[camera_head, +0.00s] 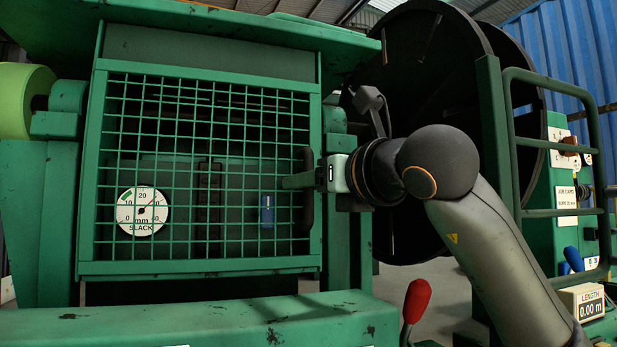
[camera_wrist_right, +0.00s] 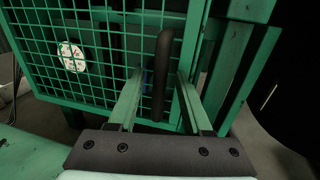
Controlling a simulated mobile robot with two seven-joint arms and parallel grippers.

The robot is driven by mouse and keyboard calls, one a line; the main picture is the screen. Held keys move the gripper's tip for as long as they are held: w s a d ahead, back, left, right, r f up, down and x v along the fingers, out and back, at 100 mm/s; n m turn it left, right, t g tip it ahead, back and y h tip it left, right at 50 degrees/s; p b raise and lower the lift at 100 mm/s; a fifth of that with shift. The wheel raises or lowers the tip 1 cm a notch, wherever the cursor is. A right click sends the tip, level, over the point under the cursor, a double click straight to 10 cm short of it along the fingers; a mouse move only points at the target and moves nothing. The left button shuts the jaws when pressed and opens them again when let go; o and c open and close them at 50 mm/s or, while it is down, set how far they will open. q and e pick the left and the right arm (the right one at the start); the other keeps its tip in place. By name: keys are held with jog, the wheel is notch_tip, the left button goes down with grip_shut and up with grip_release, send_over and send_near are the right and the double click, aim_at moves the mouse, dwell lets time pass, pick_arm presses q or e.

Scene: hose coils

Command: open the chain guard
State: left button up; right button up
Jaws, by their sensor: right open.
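The chain guard (camera_head: 200,268) is a green framed mesh door, shut flush in the machine's front in the head view; it also shows in the right wrist view (camera_wrist_right: 84,98). Its dark upright handle (camera_head: 306,217) is on the guard's right side. My right gripper (camera_head: 292,181) reaches in from the right at the handle. In the right wrist view, the fingers of my right gripper (camera_wrist_right: 158,76) are open, one on each side of the handle (camera_wrist_right: 161,60). I cannot tell whether either finger touches it. My left gripper is out of view.
Behind the mesh are a round slack dial (camera_head: 141,211) and a blue part (camera_head: 267,211). A large black reel (camera_head: 430,60) stands behind my right arm. A green tubular rail (camera_head: 555,212) is at the right.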

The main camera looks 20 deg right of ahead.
jog(key=shift+w, duration=0.35)
grip_shut()
dwell(1.2)
